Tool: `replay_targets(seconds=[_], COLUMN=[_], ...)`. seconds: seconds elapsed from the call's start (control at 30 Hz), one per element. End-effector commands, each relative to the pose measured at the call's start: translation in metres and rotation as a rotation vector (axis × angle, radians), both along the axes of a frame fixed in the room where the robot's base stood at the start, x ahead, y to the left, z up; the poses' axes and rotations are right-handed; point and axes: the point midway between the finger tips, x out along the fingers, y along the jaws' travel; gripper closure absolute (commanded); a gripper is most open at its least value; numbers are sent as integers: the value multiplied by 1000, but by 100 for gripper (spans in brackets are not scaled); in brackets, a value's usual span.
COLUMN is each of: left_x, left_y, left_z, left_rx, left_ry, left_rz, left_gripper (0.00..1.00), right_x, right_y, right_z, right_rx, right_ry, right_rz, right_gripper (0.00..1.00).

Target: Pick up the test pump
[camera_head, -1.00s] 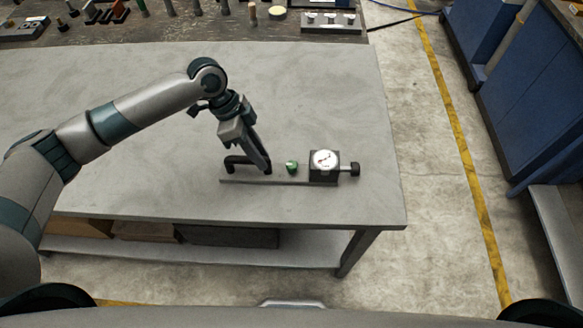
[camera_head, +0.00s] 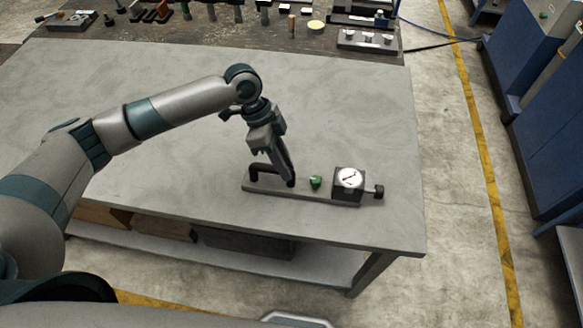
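The test pump (camera_head: 310,194) lies on the near right part of the grey table. It is a long flat grey base with a black bar handle (camera_head: 262,175) at its left end, a green knob (camera_head: 315,182), a dark block with a white round gauge (camera_head: 349,178), and a black knob at its right end. My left gripper (camera_head: 290,180) points down at the right end of the handle, and its fingers overlap it. I see the fingers nearly edge-on, so whether they are apart or closed on the handle is unclear. My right gripper is out of view.
The grey table (camera_head: 180,70) is bare around the pump; its near edge and right corner are close to it. A dark bench (camera_head: 215,28) with several tools stands behind. Boxes (camera_head: 240,243) lie on the lower shelf. Blue cabinets (camera_head: 535,150) stand at right across a clear floor.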

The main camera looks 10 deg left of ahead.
Motion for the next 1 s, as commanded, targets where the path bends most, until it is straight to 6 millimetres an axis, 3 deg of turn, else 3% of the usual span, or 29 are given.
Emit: replay_targets(seconds=[0.33,0.8,1.0], left_x=[2,-27,-36], left_y=[-1,-77,-99], left_z=[36,85,100], left_rx=[-4,-6,-4], left_ry=[-8,-8,-4], left_rz=[-1,-4,-2], left_gripper=[100,100,100], right_x=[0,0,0], right_y=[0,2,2], right_z=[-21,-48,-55], right_rx=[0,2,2], right_ry=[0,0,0], right_rz=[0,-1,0], right_gripper=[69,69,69])
